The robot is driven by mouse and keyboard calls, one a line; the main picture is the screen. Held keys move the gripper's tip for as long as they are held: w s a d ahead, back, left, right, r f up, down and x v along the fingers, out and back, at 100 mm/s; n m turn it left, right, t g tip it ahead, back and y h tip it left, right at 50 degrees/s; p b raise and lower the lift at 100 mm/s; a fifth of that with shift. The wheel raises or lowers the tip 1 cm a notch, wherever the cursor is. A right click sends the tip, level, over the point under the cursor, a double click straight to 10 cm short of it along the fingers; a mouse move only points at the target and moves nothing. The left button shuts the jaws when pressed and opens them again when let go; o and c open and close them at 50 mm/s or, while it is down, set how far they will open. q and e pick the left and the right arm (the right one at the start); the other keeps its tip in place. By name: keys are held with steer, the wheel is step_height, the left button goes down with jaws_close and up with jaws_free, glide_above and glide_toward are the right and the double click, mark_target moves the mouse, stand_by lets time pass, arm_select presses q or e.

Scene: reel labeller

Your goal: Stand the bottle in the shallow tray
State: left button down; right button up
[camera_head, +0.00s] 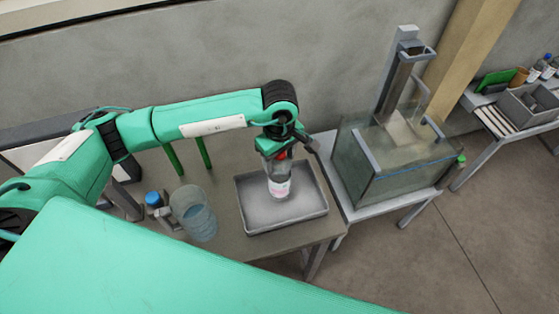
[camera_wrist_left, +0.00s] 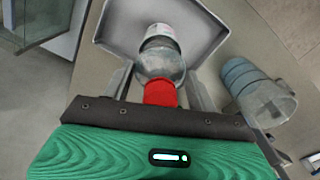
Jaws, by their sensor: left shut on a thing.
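The bottle (camera_head: 279,187) is clear with a red cap and a white and pink label. It is upright, or nearly so, over the middle of the shallow grey tray (camera_head: 242,203). I cannot tell whether its base touches the tray floor. My left gripper (camera_head: 277,156) is above the tray, shut on the bottle near its top. In the left wrist view the bottle (camera_wrist_left: 160,62) lies between the fingers of my left gripper (camera_wrist_left: 161,88), red cap nearest me, with the tray (camera_wrist_left: 112,48) beyond it. My right gripper is not in view.
A clear bluish tumbler (camera_head: 194,213) stands left of the tray, with a blue-capped item (camera_head: 153,199) beside it. A glass tank (camera_head: 392,165) stands on a table to the right. A grey bin (camera_head: 527,104) is on a far bench.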

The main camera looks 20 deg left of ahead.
arm_select(q)
step_height(320, 180, down, 2)
steer(key=shift+f+p, duration=0.15)
steer(key=shift+p, duration=0.3)
steer(key=shift+f, duration=0.3)
steer(key=shift+f+b, duration=0.15)
steer(key=shift+b, duration=0.15)
steer(key=shift+c, duration=2.2)
jaws_free()
